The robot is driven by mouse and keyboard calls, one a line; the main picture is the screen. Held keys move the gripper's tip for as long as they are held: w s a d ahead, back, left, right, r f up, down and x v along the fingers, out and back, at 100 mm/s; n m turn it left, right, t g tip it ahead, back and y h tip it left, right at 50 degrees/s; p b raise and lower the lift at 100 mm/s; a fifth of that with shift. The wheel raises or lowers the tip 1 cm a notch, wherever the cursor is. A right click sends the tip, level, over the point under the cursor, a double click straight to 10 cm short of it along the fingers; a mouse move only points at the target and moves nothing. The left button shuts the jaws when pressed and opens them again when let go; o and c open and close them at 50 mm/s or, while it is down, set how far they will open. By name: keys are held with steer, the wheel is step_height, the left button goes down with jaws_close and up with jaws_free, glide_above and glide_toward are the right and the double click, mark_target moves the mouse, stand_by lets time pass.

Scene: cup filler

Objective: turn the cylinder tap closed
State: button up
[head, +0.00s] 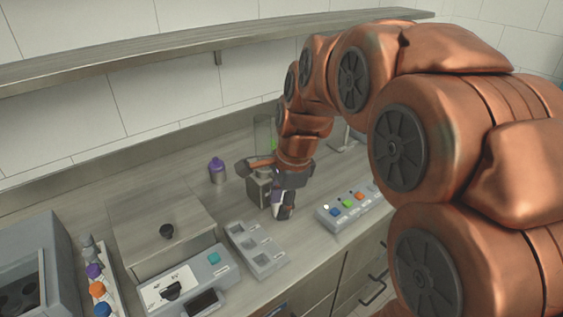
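A clear upright cylinder (264,132) with a green mark on it stands at the back of the counter, behind my arm. Below it is a small grey box-like unit (259,189), partly covered by my gripper. My gripper (283,212) points down right in front of this unit, close to it. The tap itself cannot be made out; it is small or hidden behind the gripper. The fingers are too small and dark to tell whether they are open, shut or touching the tap.
A purple-topped bottle (217,171) stands left of the unit. A grey compartment tray (256,249) lies in front. A button panel (346,208) is to the right. A black-knobbed box (160,222) and a control panel (186,281) are at left. A shelf (150,60) runs above.

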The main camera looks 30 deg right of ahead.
steer(key=w+d+r+m+t+p, duration=0.15)
steer(key=w+d+r+m, duration=0.25)
steer(key=w+d+m, duration=0.7)
steer(key=shift+w+a+f+m+t+p, duration=0.2)
steer(key=shift+w+a+f+m+p, duration=0.25)
steer(key=shift+w+f, duration=0.55)
steer(key=shift+w+a+f+m+t+p, duration=0.2)
steer(key=shift+w+a+f, duration=0.35)
steer(key=shift+f, duration=0.85)
steer(key=shift+w+a+f+m+t+p, duration=0.15)
steer(key=shift+w+a+f+m+p, duration=0.2)
steer(key=shift+w+f, duration=0.7)
steer(key=shift+s+a+f, duration=0.1)
steer(key=shift+s+f, duration=0.05)
steer(key=shift+s, duration=0.05)
steer(key=shift+c, duration=0.3)
jaws_close()
